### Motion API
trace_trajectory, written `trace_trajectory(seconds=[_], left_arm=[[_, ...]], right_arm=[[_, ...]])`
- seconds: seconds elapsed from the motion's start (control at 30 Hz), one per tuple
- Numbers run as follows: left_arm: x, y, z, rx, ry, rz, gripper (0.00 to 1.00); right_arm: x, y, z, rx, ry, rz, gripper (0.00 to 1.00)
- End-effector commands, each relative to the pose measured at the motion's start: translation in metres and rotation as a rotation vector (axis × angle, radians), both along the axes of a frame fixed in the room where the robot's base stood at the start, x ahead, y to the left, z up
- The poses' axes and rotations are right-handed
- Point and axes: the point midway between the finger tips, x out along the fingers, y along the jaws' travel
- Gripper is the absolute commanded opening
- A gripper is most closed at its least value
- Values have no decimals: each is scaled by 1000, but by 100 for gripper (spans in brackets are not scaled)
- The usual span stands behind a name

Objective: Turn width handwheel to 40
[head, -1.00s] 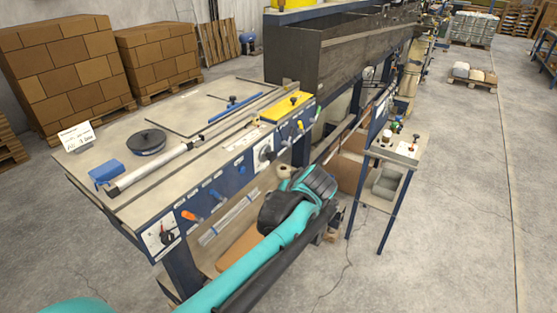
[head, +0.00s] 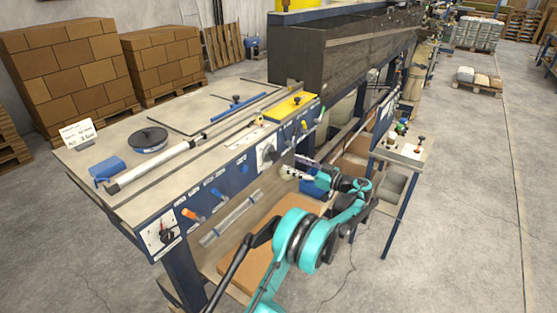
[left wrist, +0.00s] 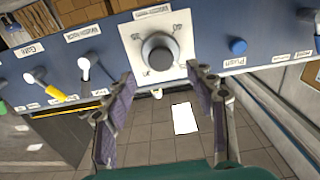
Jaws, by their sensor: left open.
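A round grey-black handwheel (left wrist: 160,52) sits on a white dial plate in the left wrist view. It is on the blue front panel of the bench, and it shows small in the head view (head: 267,153). My left gripper (left wrist: 161,80) is open and empty. Its two fingers lie either side of the handwheel in the picture, with the tips just below it. I cannot tell the remaining gap to the panel. In the head view the left gripper (head: 292,173) is in front of the panel, below the plate. The dial reading is too small to tell. My right gripper is not in view.
A blue knob (left wrist: 237,46), a white-tipped lever (left wrist: 84,66) and a yellow handle (left wrist: 50,88) flank the handwheel. A small side stand (head: 405,150) is right of my left arm. Open floor (head: 480,240) lies at the right.

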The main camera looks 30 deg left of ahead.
Motion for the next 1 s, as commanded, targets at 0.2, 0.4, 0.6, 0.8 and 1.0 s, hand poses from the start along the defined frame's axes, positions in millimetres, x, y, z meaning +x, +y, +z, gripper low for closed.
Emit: trace_trajectory(seconds=[0.2,0.4,0.6,0.8,1.0], left_arm=[[1,35,-2,-1,1,4,56],[4,63,-2,-2,2,1,56],[5,74,0,-2,3,0,56],[5,74,0,-3,3,0,56],[5,73,0,-3,3,0,6]], right_arm=[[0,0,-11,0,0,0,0],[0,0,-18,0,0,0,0],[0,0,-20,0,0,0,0],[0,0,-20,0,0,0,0],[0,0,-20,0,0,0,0]])
